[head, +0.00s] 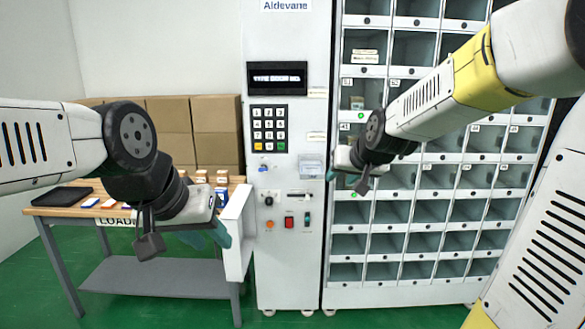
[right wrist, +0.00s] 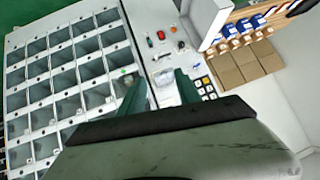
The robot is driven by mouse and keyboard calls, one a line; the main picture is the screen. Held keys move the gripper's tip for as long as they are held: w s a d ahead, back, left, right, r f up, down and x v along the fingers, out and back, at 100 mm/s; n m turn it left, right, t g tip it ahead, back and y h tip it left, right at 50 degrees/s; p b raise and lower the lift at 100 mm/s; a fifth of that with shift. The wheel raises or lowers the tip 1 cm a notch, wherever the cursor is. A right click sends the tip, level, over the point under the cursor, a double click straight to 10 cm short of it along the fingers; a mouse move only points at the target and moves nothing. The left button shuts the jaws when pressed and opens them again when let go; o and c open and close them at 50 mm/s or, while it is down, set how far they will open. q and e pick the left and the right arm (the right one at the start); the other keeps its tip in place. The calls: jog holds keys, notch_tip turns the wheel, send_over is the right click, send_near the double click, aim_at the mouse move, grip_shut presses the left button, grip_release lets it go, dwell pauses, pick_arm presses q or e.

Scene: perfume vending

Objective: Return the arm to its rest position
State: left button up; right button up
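My right gripper (head: 333,172) is in front of the vending machine, between the keypad column (head: 288,220) and the locker doors (head: 430,180). In the right wrist view its two teal fingers (right wrist: 160,92) stand apart, with nothing held between them. My left gripper (head: 212,236) hangs low at the left, in front of the white side panel (head: 237,235) near the table. Its teal fingers are partly hidden by its own body, so I cannot tell how far apart they are.
A wooden table (head: 60,209) at the left holds a black tray (head: 62,196) and several small boxes. Stacked cardboard boxes (head: 190,125) stand behind it. The keypad (head: 269,129) and a red switch (head: 289,222) are on the machine's front. Green floor (head: 380,318) shows below.

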jog(key=s+d+f+g, duration=0.1)
jog(key=s+g, duration=0.2)
jog(key=s, duration=2.1)
jog(key=shift+s+d+f+n+g, duration=0.15)
jog(key=shift+s+d+n+g, duration=0.15)
jog(key=shift+d, duration=0.05)
